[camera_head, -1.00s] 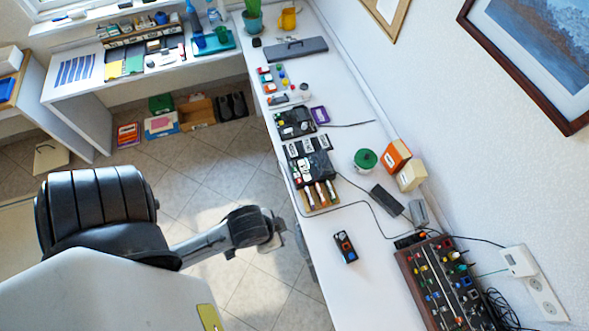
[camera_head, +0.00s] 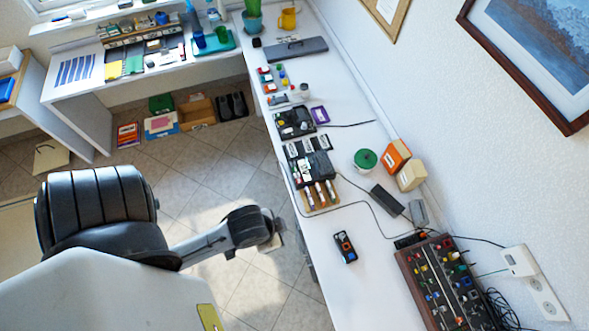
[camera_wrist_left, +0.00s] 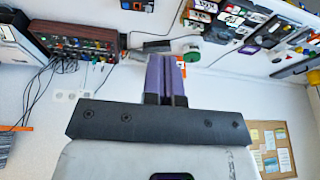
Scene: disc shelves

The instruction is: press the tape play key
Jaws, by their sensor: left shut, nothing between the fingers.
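A black device (camera_head: 295,122) that may be the tape player lies on the long white bench, with small coloured parts on top. A black box with white-labelled pieces (camera_head: 312,165) lies nearer on the bench. Which one holds the tape play key is too small to tell. My left gripper (camera_head: 276,240) hangs over the floor at the left of the bench edge, apart from both. In the wrist view its purple fingers (camera_wrist_left: 166,60) are together and empty, pointing toward the bench and wall. My right gripper is out of view.
The bench also bears a small black box with coloured keys (camera_head: 345,246), a control panel with knobs (camera_head: 442,280), a green-lidded tub (camera_head: 365,160), an orange box (camera_head: 396,155) and cables. The bench front is clear near the small black box. Floor tiles are open.

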